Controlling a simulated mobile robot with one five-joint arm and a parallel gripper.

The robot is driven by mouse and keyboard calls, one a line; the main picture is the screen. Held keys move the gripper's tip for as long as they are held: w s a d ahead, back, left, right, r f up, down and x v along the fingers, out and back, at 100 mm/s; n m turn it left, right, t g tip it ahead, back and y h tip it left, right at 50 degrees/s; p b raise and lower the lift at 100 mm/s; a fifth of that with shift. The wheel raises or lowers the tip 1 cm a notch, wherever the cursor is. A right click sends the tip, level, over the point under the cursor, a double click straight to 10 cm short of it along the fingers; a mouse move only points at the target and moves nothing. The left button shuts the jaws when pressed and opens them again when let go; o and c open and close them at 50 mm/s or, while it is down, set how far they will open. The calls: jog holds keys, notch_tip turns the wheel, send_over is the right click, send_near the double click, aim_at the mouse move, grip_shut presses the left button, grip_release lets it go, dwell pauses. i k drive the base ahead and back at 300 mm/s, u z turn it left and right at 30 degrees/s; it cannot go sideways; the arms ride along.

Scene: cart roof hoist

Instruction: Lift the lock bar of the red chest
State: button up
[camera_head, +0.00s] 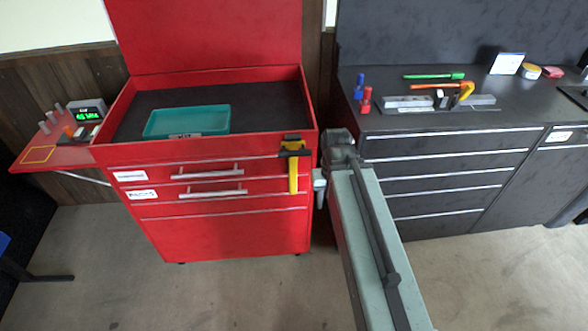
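The red chest (225,235) stands left of centre in the head view, with its top raised behind it. A yellow upright bar (293,178) with a black bracket (292,148) at its top sits on the chest's front right edge, over the drawer fronts; it looks like the lock bar. My grey arm reaches up from the bottom right. Its end, with my gripper (319,184), is just right of the yellow bar and looks apart from it. The fingers are too small and partly hidden to tell open from shut.
A teal tray (187,122) lies in the chest's open top. A red side shelf (60,143) with a green-lit display juts out left. A dark drawer cabinet (445,160) stands close on the right with tools on top. The floor in front (215,300) is clear.

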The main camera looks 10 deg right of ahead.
aim_at(293, 153)
jog(key=u, duration=2.45)
jog(key=k, duration=1.35)
jog(key=z, duration=0.6)
jog(key=i, duration=1.05)
jog(key=u, duration=0.1)
